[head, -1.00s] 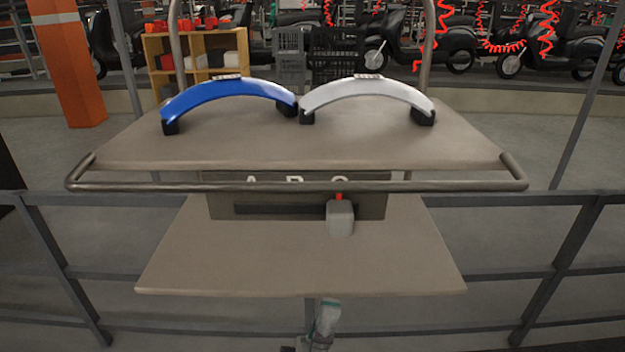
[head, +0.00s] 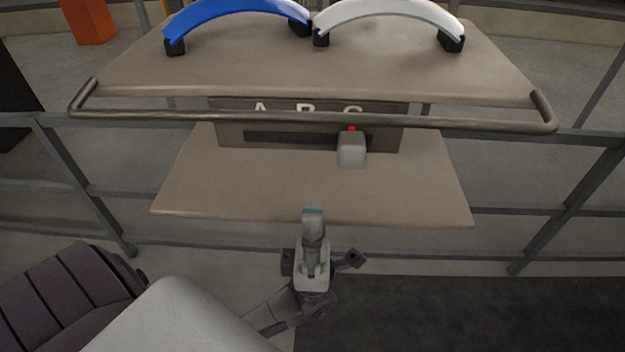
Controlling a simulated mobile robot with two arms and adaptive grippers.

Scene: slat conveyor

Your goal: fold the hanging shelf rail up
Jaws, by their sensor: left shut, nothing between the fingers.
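The metal shelf rail (head: 300,118) runs across the front of the upper shelf (head: 290,75). Its bent ends join the shelf's two front corners, and its bar sits lower than the shelf edge in the picture. My left gripper (head: 313,213) is shut and empty. Its fingertips overlap the front edge of the lower shelf (head: 230,185), well below the rail's bar in the picture. I cannot tell whether they touch the lower shelf. My right gripper is not in view.
A blue curved handle (head: 235,12) and a white one (head: 390,12) stand on the upper shelf. Grey railings (head: 65,185) stand behind.

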